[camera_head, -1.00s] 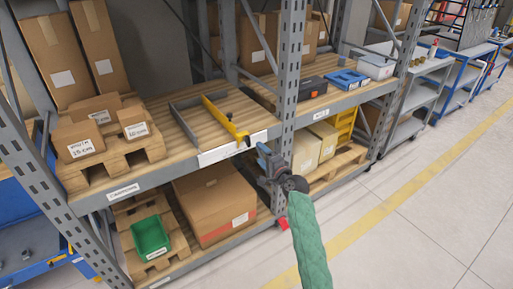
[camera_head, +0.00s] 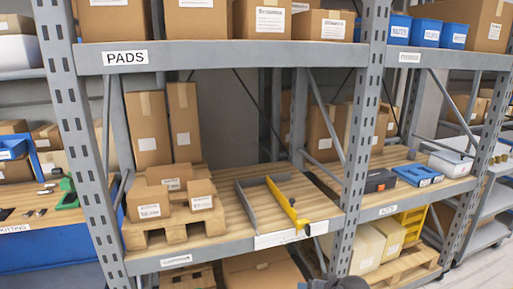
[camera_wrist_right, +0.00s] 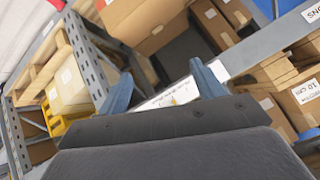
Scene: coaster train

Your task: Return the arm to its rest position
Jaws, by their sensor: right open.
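My right gripper (camera_wrist_right: 163,88) is open and empty in the right wrist view, its two blue fingers spread apart. It faces the rack, with a white label and shelf edge visible behind and between the fingers. In the head view only a dark piece of my right arm shows at the bottom edge, and the fingers are out of frame. My left gripper is not in view.
A grey rack holds cartons on a pallet (camera_head: 132,241), a yellow and grey guide frame (camera_head: 288,208) and blue bins (camera_head: 425,32). A grey upright (camera_head: 357,150) stands near my arm. Floor shows at lower right.

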